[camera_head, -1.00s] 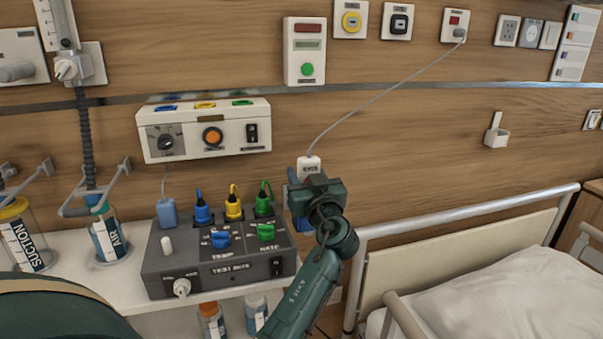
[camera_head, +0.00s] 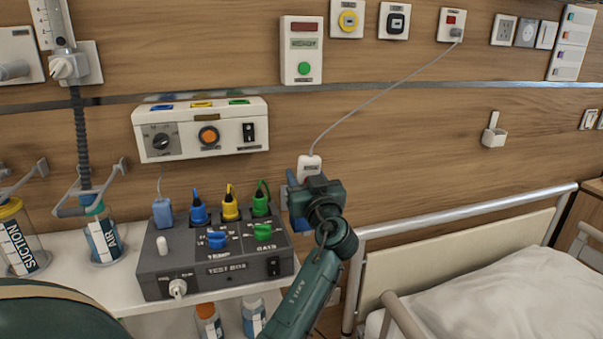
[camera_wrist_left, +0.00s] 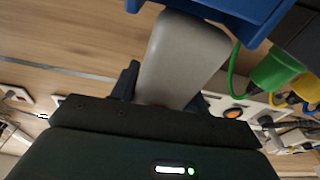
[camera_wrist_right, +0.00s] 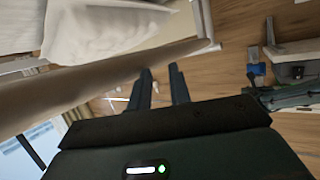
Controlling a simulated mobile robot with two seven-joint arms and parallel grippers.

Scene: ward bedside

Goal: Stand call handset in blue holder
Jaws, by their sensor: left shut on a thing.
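The white call handset (camera_head: 309,166), with its grey cord rising to the wall, stands roughly upright at the centre of the head view. My left gripper (camera_head: 314,184) is shut on it. The blue holder (camera_head: 293,192) shows as a strip behind the gripper, right of the test box. In the left wrist view the pale handset (camera_wrist_left: 185,60) sits between my fingers, and its far end passes behind a wall of the blue holder (camera_wrist_left: 240,15). How deep it sits is hidden. My right gripper (camera_wrist_right: 162,88) is open and empty, seen only in its own wrist view.
The grey test box (camera_head: 212,265), with blue, yellow and green plugs, stands close left of the holder on a white shelf (camera_head: 122,298). The bed rail (camera_head: 470,212) is to the right. Suction and air jars stand at the far left.

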